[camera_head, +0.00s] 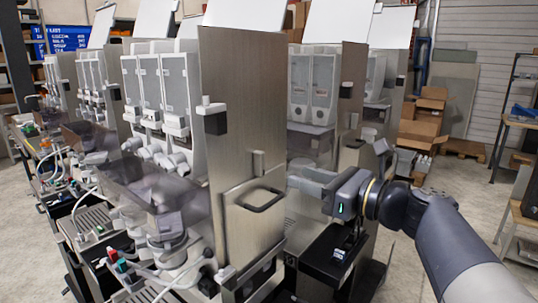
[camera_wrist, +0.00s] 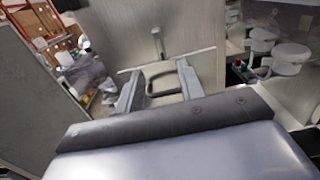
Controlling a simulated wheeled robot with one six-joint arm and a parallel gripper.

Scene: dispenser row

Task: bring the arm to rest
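My gripper (camera_head: 298,179) reaches left from my arm at the right of the head view, in front of the dispenser row. In the wrist view its two fingers (camera_wrist: 159,72) stand apart with nothing held between them. Beyond them is a metal side panel (camera_head: 243,110) with a dark loop handle (camera_head: 262,199). The handle (camera_wrist: 162,84) shows between the fingers in the wrist view. I cannot tell how far the fingertips are from the panel.
Dispensers (camera_head: 160,90) with hoses and trays fill the left. Another dispenser unit (camera_head: 312,85) stands behind my gripper. A black tray (camera_head: 325,250) lies below it. Cardboard boxes (camera_head: 424,120) and a shelf (camera_head: 515,120) stand at the right, with open floor (camera_head: 465,190) between.

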